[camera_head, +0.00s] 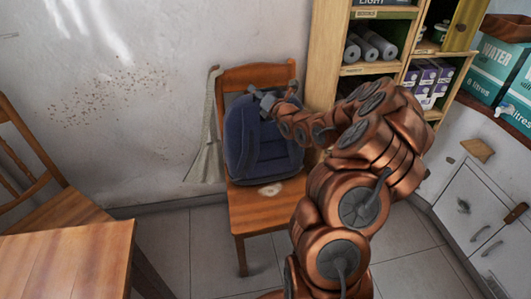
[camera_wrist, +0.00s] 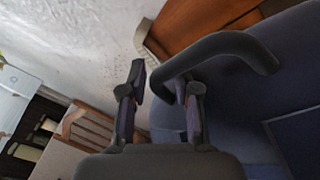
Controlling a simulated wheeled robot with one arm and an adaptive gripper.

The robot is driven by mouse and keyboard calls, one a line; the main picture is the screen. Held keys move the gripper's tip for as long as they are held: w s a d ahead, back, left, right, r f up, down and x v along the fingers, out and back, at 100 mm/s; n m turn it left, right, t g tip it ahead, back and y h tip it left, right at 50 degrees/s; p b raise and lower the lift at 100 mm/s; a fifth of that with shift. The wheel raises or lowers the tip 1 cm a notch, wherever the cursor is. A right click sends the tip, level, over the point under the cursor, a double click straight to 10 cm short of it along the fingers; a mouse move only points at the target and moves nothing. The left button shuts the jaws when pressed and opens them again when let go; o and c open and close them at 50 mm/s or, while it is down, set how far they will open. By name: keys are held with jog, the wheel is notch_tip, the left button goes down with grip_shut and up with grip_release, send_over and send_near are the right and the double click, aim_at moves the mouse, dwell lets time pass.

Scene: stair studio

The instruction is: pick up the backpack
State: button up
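A dark blue backpack (camera_head: 262,150) stands upright on the seat of a wooden chair (camera_head: 262,212), leaning on its backrest. My gripper (camera_head: 262,100) is at the top of the backpack, reaching in from the right. In the wrist view, the backpack (camera_wrist: 235,105) fills the right side and its dark carry handle (camera_wrist: 225,42) loops toward my gripper (camera_wrist: 165,82). The two fingers are apart, and one end of the handle shows between them, close to the right finger. I cannot tell whether the handle touches that finger.
A pale cloth (camera_head: 207,150) hangs at the chair's left. A wooden shelf (camera_head: 325,60) with rolls and boxes stands to the right. A wooden table (camera_head: 70,260) and another chair (camera_head: 30,165) are at the left. Floor is clear before the backpack's chair.

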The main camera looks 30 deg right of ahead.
jog(key=shift+c, duration=0.3)
grip_shut()
jog(key=shift+r, duration=0.1)
dwell(0.4)
